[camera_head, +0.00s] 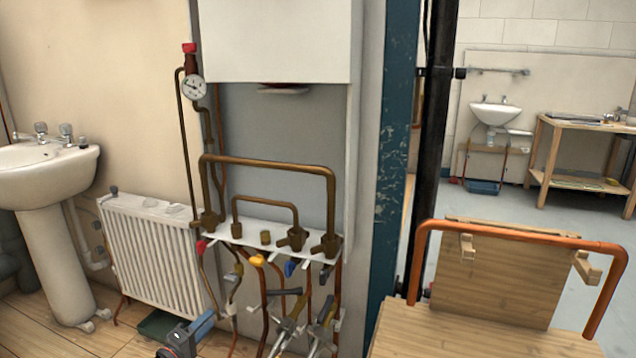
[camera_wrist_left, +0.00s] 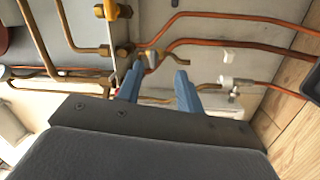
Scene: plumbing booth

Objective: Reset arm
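My left gripper (camera_head: 203,325) is low in the head view, in front of the radiator's lower right side and left of the valve handles. In the left wrist view its two blue fingers (camera_wrist_left: 159,84) stand apart with nothing held between them. A brass valve fitting (camera_wrist_left: 150,57) shows just beyond the fingertips; I cannot tell how far off it is. My right gripper is in neither view.
Brass pipework (camera_head: 268,162) rises from a white manifold plate (camera_head: 270,238) with several coloured valve handles and copper pipes below. A white radiator (camera_head: 155,258) and a sink (camera_head: 45,175) stand left. A wooden bench (camera_head: 450,335) with an orange pipe (camera_head: 520,232) is right.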

